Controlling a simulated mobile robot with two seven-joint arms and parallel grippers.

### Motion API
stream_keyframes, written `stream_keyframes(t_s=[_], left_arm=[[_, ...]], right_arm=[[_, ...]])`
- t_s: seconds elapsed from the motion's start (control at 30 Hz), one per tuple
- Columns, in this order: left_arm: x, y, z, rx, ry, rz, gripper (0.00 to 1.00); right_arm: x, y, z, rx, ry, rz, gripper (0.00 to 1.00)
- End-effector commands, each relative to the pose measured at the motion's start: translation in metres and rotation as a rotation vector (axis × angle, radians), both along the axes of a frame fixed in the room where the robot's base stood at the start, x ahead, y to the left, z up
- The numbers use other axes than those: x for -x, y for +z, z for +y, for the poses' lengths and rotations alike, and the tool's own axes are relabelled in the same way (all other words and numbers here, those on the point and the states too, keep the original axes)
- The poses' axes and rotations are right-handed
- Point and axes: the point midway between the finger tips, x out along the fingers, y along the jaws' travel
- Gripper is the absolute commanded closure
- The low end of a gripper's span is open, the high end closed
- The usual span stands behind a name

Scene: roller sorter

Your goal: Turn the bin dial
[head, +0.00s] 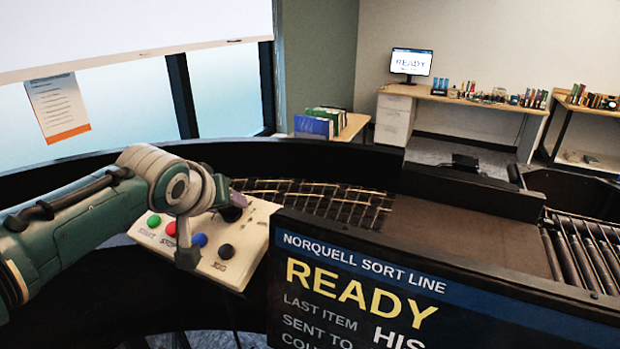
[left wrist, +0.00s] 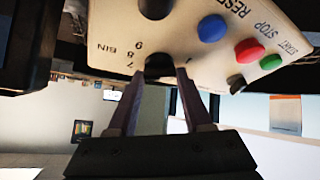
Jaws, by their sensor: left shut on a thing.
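The bin dial (left wrist: 159,67) is a black knob on a cream control panel (head: 262,213), with "BIN" and numbers printed around it. In the left wrist view, which sees the panel upside down, my left gripper (left wrist: 161,75) has one finger on each side of the dial and is shut on it. In the head view my left gripper (head: 230,207) is over the panel's far part, and it hides most of the dial. The dial's pointer setting cannot be read. My right gripper is not in view.
The panel also has a green button (head: 154,221), a red button (head: 171,229), a blue button (head: 200,240) and a black JOG knob (head: 225,251), close to my left wrist. A display (head: 370,290) reading "READY" stands to the right. Rollers (head: 585,250) lie at far right.

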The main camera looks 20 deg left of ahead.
Motion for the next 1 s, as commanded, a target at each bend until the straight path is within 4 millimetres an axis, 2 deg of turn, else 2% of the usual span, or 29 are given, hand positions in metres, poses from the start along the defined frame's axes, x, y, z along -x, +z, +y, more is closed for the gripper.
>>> stream_keyframes(t_s=[0.2,0.23,0.5,0.8,1.0], left_arm=[[0.000,0.000,0.000,0.004,0.002,0.000,1.00],[0.000,0.000,0.000,0.004,0.002,0.000,0.49],[0.000,0.000,0.000,0.002,0.001,0.000,0.20],[0.001,0.001,0.000,0.001,0.000,0.001,0.20],[0.013,0.013,-0.004,0.001,-0.001,-0.001,0.20]], right_arm=[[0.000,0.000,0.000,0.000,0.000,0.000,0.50],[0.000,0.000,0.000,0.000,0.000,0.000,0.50],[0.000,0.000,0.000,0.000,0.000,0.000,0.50],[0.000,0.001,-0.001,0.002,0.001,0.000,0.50],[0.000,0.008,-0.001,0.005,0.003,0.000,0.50]])
